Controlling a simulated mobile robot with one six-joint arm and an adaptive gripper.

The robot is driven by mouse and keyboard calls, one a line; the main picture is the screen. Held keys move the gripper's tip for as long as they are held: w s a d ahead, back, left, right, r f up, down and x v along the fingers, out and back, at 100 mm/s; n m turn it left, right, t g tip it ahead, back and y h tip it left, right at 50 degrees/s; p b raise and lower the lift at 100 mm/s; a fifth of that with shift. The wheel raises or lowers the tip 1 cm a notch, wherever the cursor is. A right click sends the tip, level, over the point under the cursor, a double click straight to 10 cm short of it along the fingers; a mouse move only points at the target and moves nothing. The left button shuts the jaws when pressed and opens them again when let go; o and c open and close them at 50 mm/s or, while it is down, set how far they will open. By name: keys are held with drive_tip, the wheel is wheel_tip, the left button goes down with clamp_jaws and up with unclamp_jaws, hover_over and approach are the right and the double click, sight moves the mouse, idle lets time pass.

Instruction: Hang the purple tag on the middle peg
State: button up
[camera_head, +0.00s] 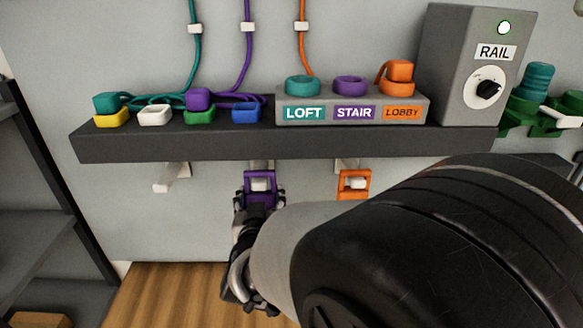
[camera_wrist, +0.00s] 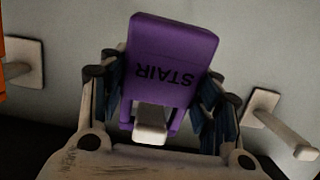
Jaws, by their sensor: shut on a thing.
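The purple tag (camera_head: 260,199) is held below the shelf at the middle peg (camera_head: 261,165). My gripper (camera_head: 258,207) is shut on the tag's sides. In the wrist view the purple tag (camera_wrist: 172,50) shows its STAIR label upside down, with my gripper's (camera_wrist: 163,95) dark fingers on both sides. The pale end of the middle peg (camera_wrist: 150,127) shows within the tag's frame opening, so the frame appears to be around the peg. Whether the tag's weight rests on the peg cannot be told.
An orange tag (camera_head: 354,191) hangs on the right peg. The left peg (camera_head: 172,178) is empty. Above, the dark shelf (camera_head: 180,147) bears coloured plugs, a LOFT/STAIR/LOBBY block (camera_head: 350,116) and a grey RAIL box (camera_head: 450,70). A dark rack (camera_head: 40,240) stands at left.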

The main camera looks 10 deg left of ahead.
drive_tip(key=o, duration=1.2)
drive_tip(key=v, duration=1.2)
drive_tip(key=s+d+f+m+g+h+b, duration=0.1)
drive_tip(key=s+d+f+g+b, duration=0.2)
drive_tip(key=d, duration=0.6)
drive_tip(key=s+d+f+m+g+h+b, duration=0.1)
drive_tip(key=s+d+f+g+b, duration=0.2)
drive_tip(key=s+d, duration=0.5)
drive_tip(key=s+d+f+g+h+b, duration=0.1)
drive_tip(key=s+d+f+g+b, duration=0.2)
drive_tip(key=d, duration=0.9)
drive_tip(key=shift+s+f+m+g+h, duration=0.4)
drive_tip(key=shift+s+f+g, duration=0.4)
drive_tip(key=shift+s+f, duration=0.7)
